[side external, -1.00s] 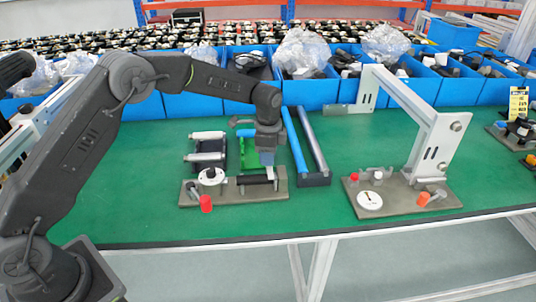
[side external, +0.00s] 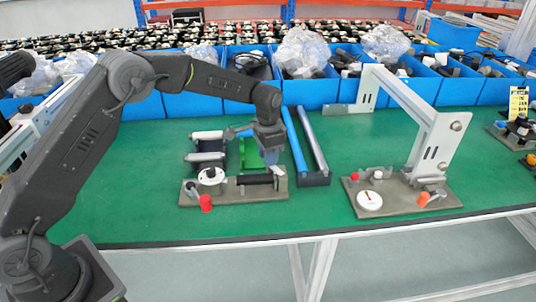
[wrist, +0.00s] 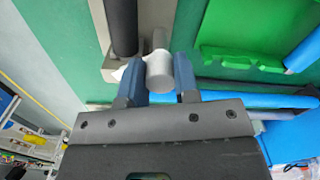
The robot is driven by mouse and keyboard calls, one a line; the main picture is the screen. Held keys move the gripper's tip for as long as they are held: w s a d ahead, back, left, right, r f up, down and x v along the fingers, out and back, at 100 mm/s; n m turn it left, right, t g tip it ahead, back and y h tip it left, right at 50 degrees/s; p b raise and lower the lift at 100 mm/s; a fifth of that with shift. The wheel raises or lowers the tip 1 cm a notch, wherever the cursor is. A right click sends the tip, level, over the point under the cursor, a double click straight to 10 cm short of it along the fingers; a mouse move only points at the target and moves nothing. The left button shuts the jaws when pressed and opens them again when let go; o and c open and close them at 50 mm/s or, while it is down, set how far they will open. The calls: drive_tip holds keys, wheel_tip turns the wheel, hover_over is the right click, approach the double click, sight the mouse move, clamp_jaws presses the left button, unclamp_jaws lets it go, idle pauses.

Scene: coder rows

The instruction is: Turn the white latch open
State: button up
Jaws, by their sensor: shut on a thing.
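The white latch (side external: 279,169) is at the right end of a grey-brown base plate (side external: 235,197), beside a black bar (side external: 254,179). My gripper (side external: 271,157) is tilted over that end of the plate. In the wrist view, the white latch (wrist: 160,74) shows as a rounded white piece between the two blue fingers of my gripper (wrist: 160,64), which are shut on it. The latch's mount is partly hidden behind this piece.
The same plate carries a white disc (side external: 211,176) and a red knob (side external: 206,203). Blue and grey bars (side external: 313,150) stand close behind on the right. Another plate with a tall white arm (side external: 413,110) is further right. Green table is clear between.

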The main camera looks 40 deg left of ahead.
drive_tip(key=n, duration=0.6)
drive_tip(key=shift+d+r+n, duration=0.1)
drive_tip(key=shift+n, duration=0.2)
drive_tip(key=n, duration=0.5)
drive_tip(key=shift+n, duration=0.3)
drive_tip(key=o, duration=0.9)
wheel_tip(320, 180, up, 14)
drive_tip(key=shift+f, duration=0.1)
idle(0.4)
